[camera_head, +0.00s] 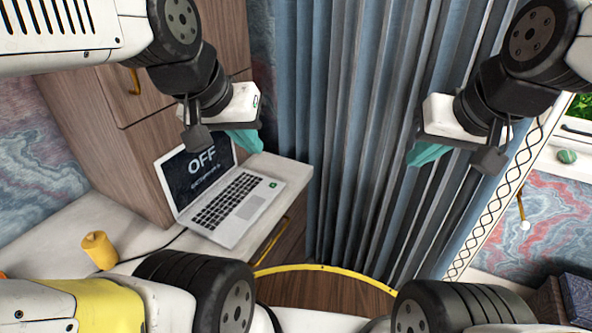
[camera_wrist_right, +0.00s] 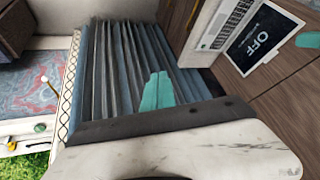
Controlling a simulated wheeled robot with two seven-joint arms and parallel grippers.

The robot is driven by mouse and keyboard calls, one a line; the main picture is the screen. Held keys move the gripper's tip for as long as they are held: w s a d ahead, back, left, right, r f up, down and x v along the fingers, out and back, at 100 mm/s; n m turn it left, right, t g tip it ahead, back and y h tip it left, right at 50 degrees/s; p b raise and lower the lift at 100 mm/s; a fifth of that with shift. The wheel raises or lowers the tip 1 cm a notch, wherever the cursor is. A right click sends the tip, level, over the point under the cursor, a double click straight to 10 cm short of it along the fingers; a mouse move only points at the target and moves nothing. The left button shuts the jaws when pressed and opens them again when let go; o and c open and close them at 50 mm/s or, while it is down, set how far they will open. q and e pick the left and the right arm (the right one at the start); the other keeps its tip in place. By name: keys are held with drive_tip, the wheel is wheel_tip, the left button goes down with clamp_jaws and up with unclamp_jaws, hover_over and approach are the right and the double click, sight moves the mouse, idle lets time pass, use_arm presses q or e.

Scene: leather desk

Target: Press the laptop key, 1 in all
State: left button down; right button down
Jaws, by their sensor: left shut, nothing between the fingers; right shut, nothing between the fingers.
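An open silver laptop (camera_head: 251,207) stands on the pale desk, its screen (camera_head: 196,171) dark with the word "OFF". A small green key (camera_head: 272,184) shows at the right corner of its keyboard deck. In the right wrist view the laptop (camera_wrist_right: 213,38) is at the top right. My left gripper (camera_head: 246,141) has teal fingers, is shut and empty, and hangs above and behind the laptop's right part in the picture. My right gripper (camera_head: 427,154) is shut and empty, well to the right of the laptop in front of the curtain; its teal fingers (camera_wrist_right: 157,92) show in the wrist view.
The desk (camera_head: 150,240) has a yellow cylinder (camera_head: 99,249) and a dark cable left of the laptop. A wooden cabinet (camera_head: 130,135) rises behind it. Blue-grey curtains (camera_head: 330,130) hang to the right. A round yellow-edged surface (camera_head: 325,290) lies at the front.

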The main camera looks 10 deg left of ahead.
drive_tip(key=y, duration=0.4)
hover_over(274, 186)
wheel_tip(274, 186, down, 25)
drive_tip(key=shift+f, duration=0.15)
drive_tip(key=shift+f, duration=4.3)
